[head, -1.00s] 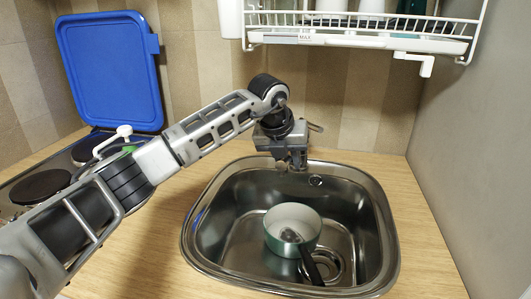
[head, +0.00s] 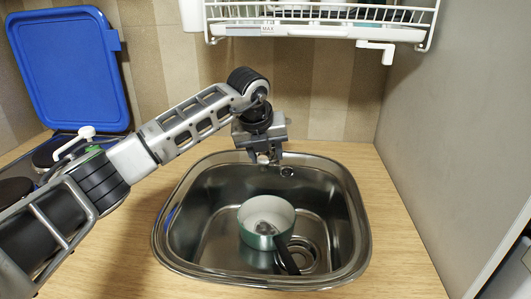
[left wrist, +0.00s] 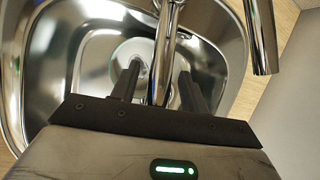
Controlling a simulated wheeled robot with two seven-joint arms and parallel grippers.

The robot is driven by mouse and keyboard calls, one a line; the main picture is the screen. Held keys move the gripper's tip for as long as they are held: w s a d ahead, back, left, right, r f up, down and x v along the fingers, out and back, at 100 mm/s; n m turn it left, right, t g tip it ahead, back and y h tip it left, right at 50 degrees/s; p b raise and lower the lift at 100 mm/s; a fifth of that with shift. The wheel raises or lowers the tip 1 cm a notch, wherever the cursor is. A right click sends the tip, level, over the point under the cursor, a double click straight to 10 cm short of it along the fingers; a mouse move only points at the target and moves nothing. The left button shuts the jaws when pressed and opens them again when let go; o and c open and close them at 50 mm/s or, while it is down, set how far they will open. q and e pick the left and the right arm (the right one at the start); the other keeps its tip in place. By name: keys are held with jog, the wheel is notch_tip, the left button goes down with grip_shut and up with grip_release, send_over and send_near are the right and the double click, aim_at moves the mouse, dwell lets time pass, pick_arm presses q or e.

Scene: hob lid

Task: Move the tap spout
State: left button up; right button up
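The tap is mostly hidden behind my left gripper in the head view. In the left wrist view a chrome pipe (left wrist: 163,55), which looks like the tap spout, runs between my left gripper's (left wrist: 160,88) two dark fingers. The fingers stand apart with a gap on each side of the pipe. A thicker chrome cylinder (left wrist: 262,38) shows at the right of that view; I cannot tell which tap part it is. In the head view my left gripper (head: 264,157) is over the sink's back rim. My right gripper is not in view.
The steel sink (head: 190,235) holds a green pot (head: 262,240) with a dark handle. A white dish rack (head: 320,30) hangs above. A blue lid (head: 70,70) stands raised behind the hob (head: 45,155) at left. A grey wall (head: 450,130) bounds the right.

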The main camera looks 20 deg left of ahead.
pick_arm(q)
jog(key=shift+s+r, duration=0.1)
jog(key=b+v, duration=0.1)
jog(key=v, duration=1.4)
jog(key=shift+r, duration=0.4)
jog(key=shift+s+f, duration=0.1)
jog(key=shift+s, duration=0.05)
